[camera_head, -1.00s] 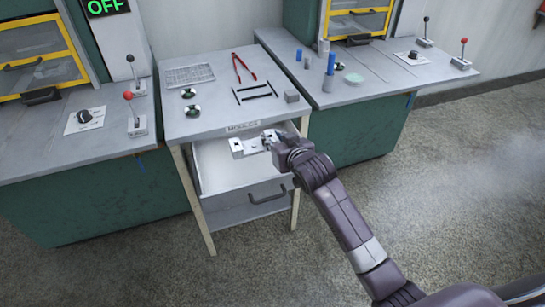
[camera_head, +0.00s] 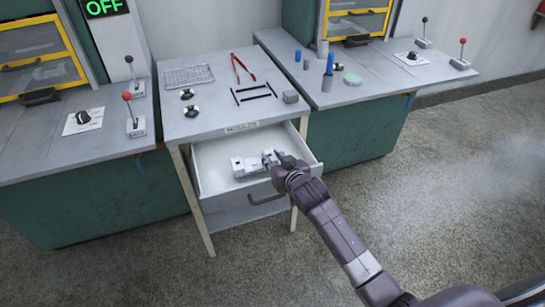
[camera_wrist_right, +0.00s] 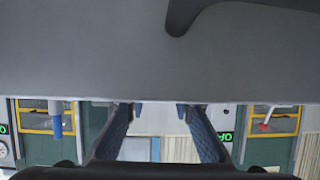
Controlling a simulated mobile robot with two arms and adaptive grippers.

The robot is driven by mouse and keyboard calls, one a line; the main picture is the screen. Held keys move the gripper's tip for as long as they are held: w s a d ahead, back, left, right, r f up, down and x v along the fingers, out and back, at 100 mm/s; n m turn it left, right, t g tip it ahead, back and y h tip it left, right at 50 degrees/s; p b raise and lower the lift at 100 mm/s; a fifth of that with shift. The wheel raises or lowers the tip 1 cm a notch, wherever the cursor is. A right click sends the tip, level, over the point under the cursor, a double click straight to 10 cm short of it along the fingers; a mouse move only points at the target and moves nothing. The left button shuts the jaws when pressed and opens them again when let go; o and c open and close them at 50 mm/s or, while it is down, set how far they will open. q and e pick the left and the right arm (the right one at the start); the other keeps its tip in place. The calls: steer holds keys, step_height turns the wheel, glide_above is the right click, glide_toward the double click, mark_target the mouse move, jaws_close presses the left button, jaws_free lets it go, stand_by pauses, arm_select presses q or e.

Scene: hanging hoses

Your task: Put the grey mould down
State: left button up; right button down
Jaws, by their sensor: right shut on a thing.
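The grey mould (camera_head: 245,165) is a light grey block inside the open drawer (camera_head: 214,182) of the middle table. Its right end meets my right gripper (camera_head: 272,160), which reaches in over the drawer's front from the right and is shut on it. I cannot tell whether the mould touches the drawer's floor. In the right wrist view, the finger pads of my right gripper (camera_wrist_right: 162,108) show apart, and a broad grey surface above them hides their tips and the mould. My left gripper is out of view.
The drawer front has a dark handle (camera_head: 267,198). The table top (camera_head: 205,122) above holds a wire rack (camera_head: 188,75), red-handled pliers (camera_head: 242,68), black rods (camera_head: 254,93) and a small grey block (camera_head: 290,97). Benches with levers stand on both sides.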

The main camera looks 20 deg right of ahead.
steer(key=shift+f, duration=0.4)
steer(key=c, duration=1.7)
jaws_free()
steer(key=shift+o, duration=0.2)
steer(key=shift+r, duration=0.75)
steer(key=v, duration=1.1)
steer(key=shift+s, duration=0.45)
